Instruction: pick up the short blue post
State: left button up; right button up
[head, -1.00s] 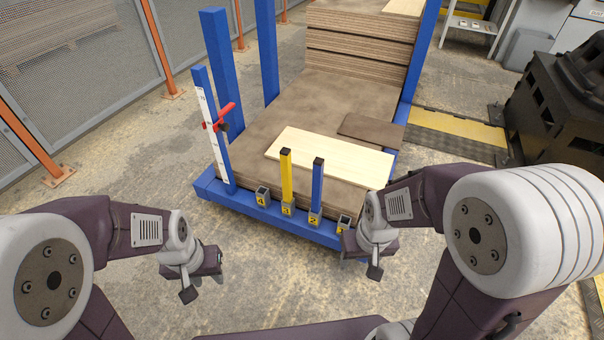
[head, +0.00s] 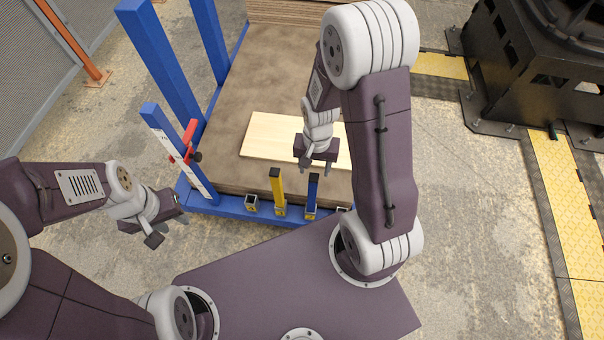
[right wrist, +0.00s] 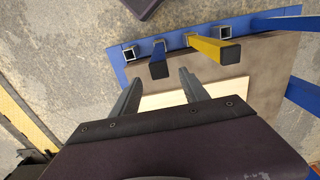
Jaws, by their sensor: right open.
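The short blue post (head: 312,192) with a black top stands upright in a socket at the front edge of the blue rack. It also shows in the right wrist view (right wrist: 158,62), between and just beyond the fingertips. My right gripper (head: 314,169) is open and empty, above and just behind the post's top in the head view. In the right wrist view its two fingers (right wrist: 160,78) are spread apart, with no contact visible. My left gripper (head: 183,210) is off to the left beside the rack's front corner; its jaw gap is unclear.
A yellow post (head: 277,188) stands close left of the blue post, also in the wrist view (right wrist: 215,47). An empty socket (right wrist: 129,55) lies on the blue post's other side. A pale board (head: 262,140) lies on the brown stack. A tall blue upright (head: 165,125) carries a red clamp (head: 190,138).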

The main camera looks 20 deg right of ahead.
aim_at(314, 175)
jog(key=shift+w+r, duration=0.1)
jog(key=shift+w, duration=0.25)
jog(key=shift+s, duration=0.15)
jog(key=f, duration=0.1)
jog(key=f+b, duration=0.2)
jog(key=shift+s+f, duration=0.25)
jog(key=shift+w+f, duration=0.1)
jog(key=shift+f, duration=0.15)
jog(key=f+b, duration=0.2)
jog(key=f, duration=0.1)
jog(key=f+b, duration=0.1)
jog(key=f, duration=0.1)
jog(key=shift+s+a+b, duration=0.1)
jog(key=shift+s+b, duration=0.15)
jog(key=shift+b, duration=0.15)
pick_arm(q)
notch_tip(314, 175, down, 5)
jog(key=shift+r, duration=0.1)
pick_arm(e)
jog(key=shift+r, duration=0.1)
grip_shut()
